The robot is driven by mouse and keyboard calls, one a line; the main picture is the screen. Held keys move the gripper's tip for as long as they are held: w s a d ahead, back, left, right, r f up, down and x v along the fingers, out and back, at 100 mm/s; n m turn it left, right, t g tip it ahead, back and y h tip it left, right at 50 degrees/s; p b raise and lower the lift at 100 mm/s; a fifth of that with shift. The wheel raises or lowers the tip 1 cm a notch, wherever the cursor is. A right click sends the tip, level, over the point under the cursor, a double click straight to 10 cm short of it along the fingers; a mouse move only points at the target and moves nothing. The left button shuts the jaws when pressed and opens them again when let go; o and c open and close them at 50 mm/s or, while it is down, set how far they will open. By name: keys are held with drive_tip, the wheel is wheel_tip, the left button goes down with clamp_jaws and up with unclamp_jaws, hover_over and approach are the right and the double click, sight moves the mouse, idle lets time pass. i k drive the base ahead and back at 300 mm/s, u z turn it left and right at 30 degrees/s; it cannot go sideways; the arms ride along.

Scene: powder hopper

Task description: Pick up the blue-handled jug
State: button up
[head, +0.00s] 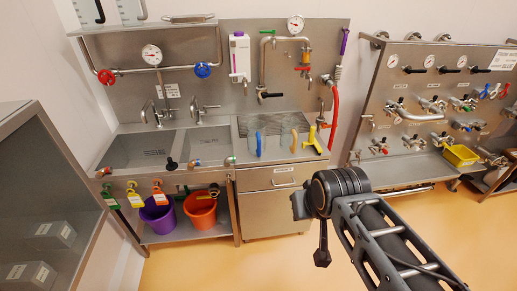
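The blue-handled jug (258,144) stands in the right-hand part of the steel sink unit, its blue handle facing me. Its body looks see-through and blends with the basin behind it. A similar jug with an orange handle (293,141) stands just right of it. My gripper (322,257) is at the end of my arm, low and right of the jug, in front of the sink unit and apart from it. It is small and dark, and I cannot make out whether its fingers are open or shut.
A yellow item (313,141) stands right of the jugs. A tap (264,95) hangs above them. A drawer cabinet (270,205) is below. Purple (158,218) and orange (200,213) buckets sit on the lower shelf. A valve panel stands right; the floor between is clear.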

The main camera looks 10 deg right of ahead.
sight(256, 128)
drive_tip(key=k, duration=1.05)
drive_tip(key=u, duration=0.8)
drive_tip(key=i, duration=1.6)
drive_tip(key=z, duration=0.55)
drive_tip(key=i, duration=0.45)
drive_tip(key=z, duration=0.45)
